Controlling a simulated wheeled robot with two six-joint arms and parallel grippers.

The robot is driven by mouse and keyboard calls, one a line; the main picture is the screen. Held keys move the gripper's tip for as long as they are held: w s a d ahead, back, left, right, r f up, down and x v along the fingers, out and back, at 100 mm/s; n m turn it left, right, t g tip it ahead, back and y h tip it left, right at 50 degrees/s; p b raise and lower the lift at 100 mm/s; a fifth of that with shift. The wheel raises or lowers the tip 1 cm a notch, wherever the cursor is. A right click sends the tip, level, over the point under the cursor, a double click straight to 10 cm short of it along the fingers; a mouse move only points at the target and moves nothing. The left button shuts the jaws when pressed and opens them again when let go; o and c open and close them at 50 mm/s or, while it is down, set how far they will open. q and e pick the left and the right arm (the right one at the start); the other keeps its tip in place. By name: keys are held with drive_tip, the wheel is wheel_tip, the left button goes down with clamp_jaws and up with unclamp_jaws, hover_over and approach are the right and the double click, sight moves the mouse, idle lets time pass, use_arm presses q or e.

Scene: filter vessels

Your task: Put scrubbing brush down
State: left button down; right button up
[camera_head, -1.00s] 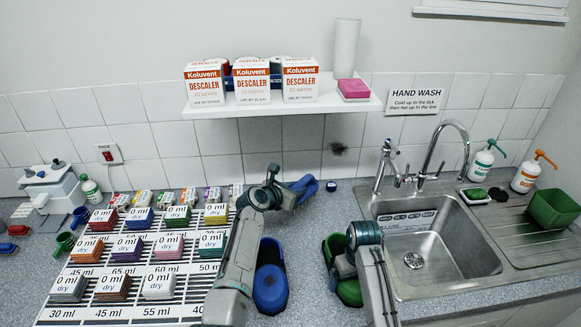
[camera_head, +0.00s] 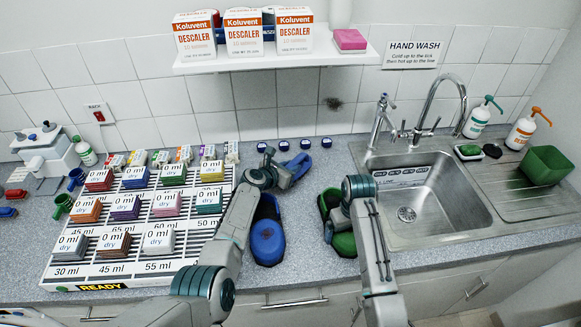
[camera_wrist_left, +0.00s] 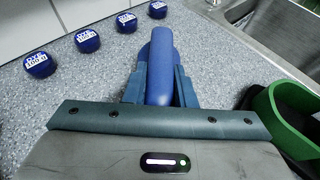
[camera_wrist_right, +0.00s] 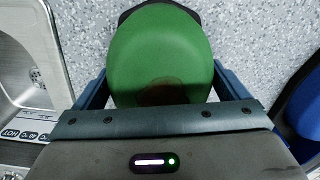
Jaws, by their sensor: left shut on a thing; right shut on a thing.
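My left gripper (camera_head: 288,172) is shut on a blue, long-handled thing, apparently the scrubbing brush (camera_head: 300,166). In the left wrist view its rounded blue handle (camera_wrist_left: 159,65) stands between the fingers. Its far end is hidden, and I cannot tell whether it touches the counter.
Several small blue-capped dye pots (camera_head: 284,146) line the back wall. A rack (camera_head: 100,270) of labelled blocks fills the left. The sink (camera_head: 430,205) is at right. Counter between pots and green vessel is partly clear.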

use_arm(q)
drive_tip(key=shift+f, duration=0.1)
drive_tip(key=c, duration=1.2)
unclamp_jaws()
drive_tip(key=v, duration=1.2)
